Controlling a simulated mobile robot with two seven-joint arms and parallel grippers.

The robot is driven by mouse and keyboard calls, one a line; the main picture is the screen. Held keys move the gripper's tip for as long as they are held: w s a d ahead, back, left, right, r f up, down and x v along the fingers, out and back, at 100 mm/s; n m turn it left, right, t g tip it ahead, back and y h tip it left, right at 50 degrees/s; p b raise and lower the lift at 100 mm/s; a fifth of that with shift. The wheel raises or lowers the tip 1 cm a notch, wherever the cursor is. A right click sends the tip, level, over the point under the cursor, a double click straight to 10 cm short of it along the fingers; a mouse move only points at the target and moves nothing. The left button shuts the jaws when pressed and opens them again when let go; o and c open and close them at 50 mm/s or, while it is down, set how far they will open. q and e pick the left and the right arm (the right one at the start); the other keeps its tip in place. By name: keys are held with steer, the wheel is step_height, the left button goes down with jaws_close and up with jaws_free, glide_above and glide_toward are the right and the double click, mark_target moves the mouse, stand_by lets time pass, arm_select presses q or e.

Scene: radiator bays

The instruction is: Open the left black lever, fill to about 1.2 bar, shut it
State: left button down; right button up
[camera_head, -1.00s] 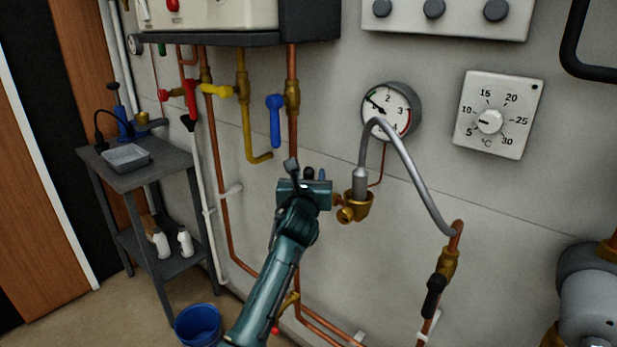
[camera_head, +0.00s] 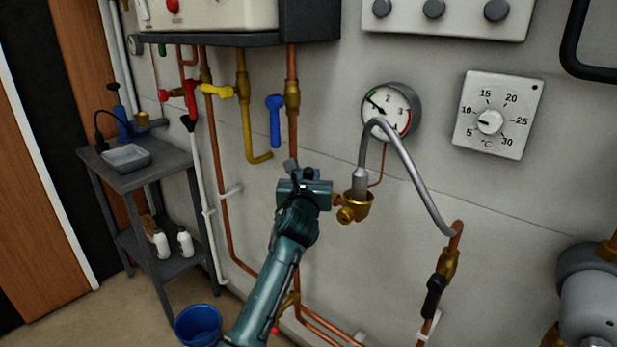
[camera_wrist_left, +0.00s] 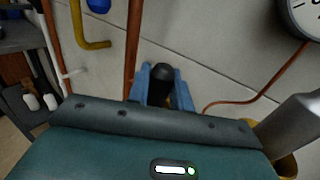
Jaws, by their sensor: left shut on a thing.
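The left black lever (camera_wrist_left: 162,74) shows in the left wrist view as a dark rounded end between the blue fingers of my left gripper (camera_wrist_left: 163,90). The fingers are shut on it. In the head view my left gripper (camera_head: 305,176) is at the wall left of the brass fitting, and the lever's dark end (camera_head: 309,173) shows just above the gripper body. The rest of the lever and its valve are hidden. The pressure gauge (camera_head: 390,110) has its needle pointing up and left, near the 1. A grey hose (camera_head: 412,180) arches between the two fittings. My right gripper is out of view.
A second black lever (camera_head: 433,296) hangs on the right brass valve. A blue lever (camera_head: 275,120) and yellow and red handles are under the boiler at upper left. A grey cart (camera_head: 165,175) and blue bucket (camera_head: 198,325) stand at left. A thermostat (camera_head: 498,115) is at right.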

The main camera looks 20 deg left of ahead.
arm_select(q)
steer(key=shift+r+p, duration=0.2)
steer(key=shift+p, duration=0.35)
steer(key=p, duration=0.2)
steer(key=shift+w+a+r+n+g+p, duration=0.15)
steer(key=shift+a+n+g+p, duration=0.15)
steer(key=shift+a+n+p, duration=0.3)
steer(key=shift+n+p, duration=0.1)
steer(key=shift+p, duration=0.45)
steer(key=shift+w+a+f+n+g+h+p, duration=0.3)
steer(key=shift+a+f+n+g+h+p, duration=0.25)
steer(key=shift+a+n+g+p, duration=0.3)
steer(key=shift+w+a+f+n+g+h+p, duration=0.3)
steer(key=shift+a+f+n+g+h+p, duration=0.3)
steer(key=shift+n, duration=0.35)
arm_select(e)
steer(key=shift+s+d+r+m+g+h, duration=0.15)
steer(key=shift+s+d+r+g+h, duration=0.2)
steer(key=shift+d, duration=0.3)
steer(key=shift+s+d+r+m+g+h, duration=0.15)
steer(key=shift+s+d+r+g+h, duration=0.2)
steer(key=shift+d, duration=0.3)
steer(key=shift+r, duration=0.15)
